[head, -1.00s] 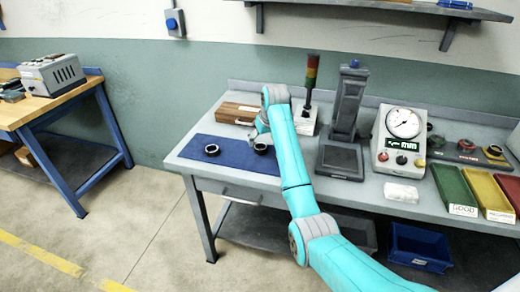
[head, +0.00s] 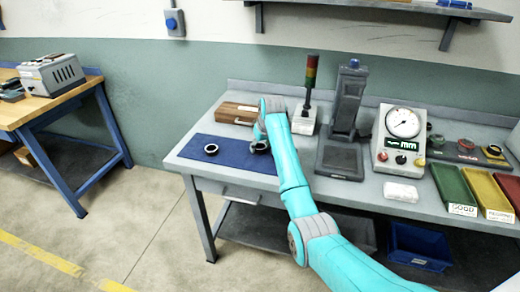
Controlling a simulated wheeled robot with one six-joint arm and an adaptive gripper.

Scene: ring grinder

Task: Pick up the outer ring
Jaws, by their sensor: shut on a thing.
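A dark ring (head: 211,149) lies flat on the blue mat (head: 232,156) at the left of the bench. My gripper (head: 259,148) is low over the right part of the mat, to the right of that ring and apart from it. It is shut on a dark ring-like part (head: 258,149), mostly hidden by my arm and fingers. I cannot tell whether this part still touches the mat, nor which of the two is the outer ring by name.
Behind the mat is a wooden box (head: 237,113). A signal tower (head: 309,85), a grey press stand (head: 344,120) and a dial gauge (head: 402,130) stand to the right. Green (head: 453,187), yellow and red trays lie far right. The mat's left end is clear.

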